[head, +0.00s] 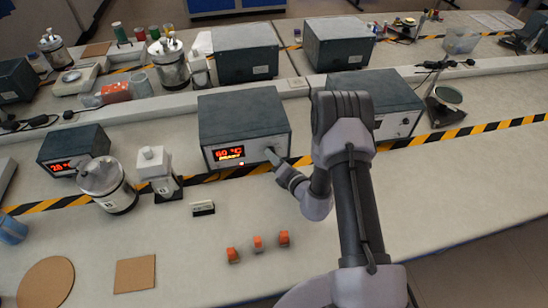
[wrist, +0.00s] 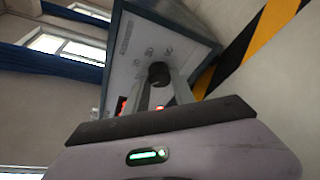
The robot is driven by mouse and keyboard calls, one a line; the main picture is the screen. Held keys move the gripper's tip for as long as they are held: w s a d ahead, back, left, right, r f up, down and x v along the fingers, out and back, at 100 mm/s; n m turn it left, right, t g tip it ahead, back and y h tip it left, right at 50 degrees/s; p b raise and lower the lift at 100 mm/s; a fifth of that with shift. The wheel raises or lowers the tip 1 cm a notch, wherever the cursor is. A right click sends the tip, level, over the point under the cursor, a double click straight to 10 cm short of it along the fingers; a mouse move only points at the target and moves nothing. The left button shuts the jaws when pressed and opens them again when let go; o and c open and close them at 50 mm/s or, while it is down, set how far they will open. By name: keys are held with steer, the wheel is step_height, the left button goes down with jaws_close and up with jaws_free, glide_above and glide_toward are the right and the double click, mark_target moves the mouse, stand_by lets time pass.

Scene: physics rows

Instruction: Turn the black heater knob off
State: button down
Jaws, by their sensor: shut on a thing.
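The heater (head: 243,125) is a dark grey box with a light front panel and a lit red display reading about 60 °C, at the middle of the bench in the head view. Its black knob (wrist: 158,74) shows in the wrist view on the light panel. My gripper (wrist: 160,82) reaches the right part of that panel, with its two fingers on either side of the knob and shut on it. In the head view my gripper (head: 275,158) covers most of the knob. The knob's exact pointer angle cannot be made out.
A smaller box with a red display (head: 73,148), a metal canister (head: 106,186) and a white bottle (head: 156,172) stand left of the heater. Another grey box (head: 398,100) stands to the right. Orange-topped small blocks (head: 258,243) lie in front. The right bench front is clear.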

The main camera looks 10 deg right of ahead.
steer(key=n+h, duration=0.1)
steer(key=n, duration=0.1)
steer(key=n+h+p, duration=0.1)
steer(key=n, duration=0.1)
steer(key=n+g+h+p, duration=0.1)
steer(key=n, duration=0.1)
steer(key=shift+a+r+h, duration=0.15)
steer(key=shift+a+h, duration=0.1)
steer(key=shift+h, duration=0.35)
stand_by(0.4)
steer(key=c, duration=1.1)
jaws_free()
steer(key=shift+o, duration=0.2)
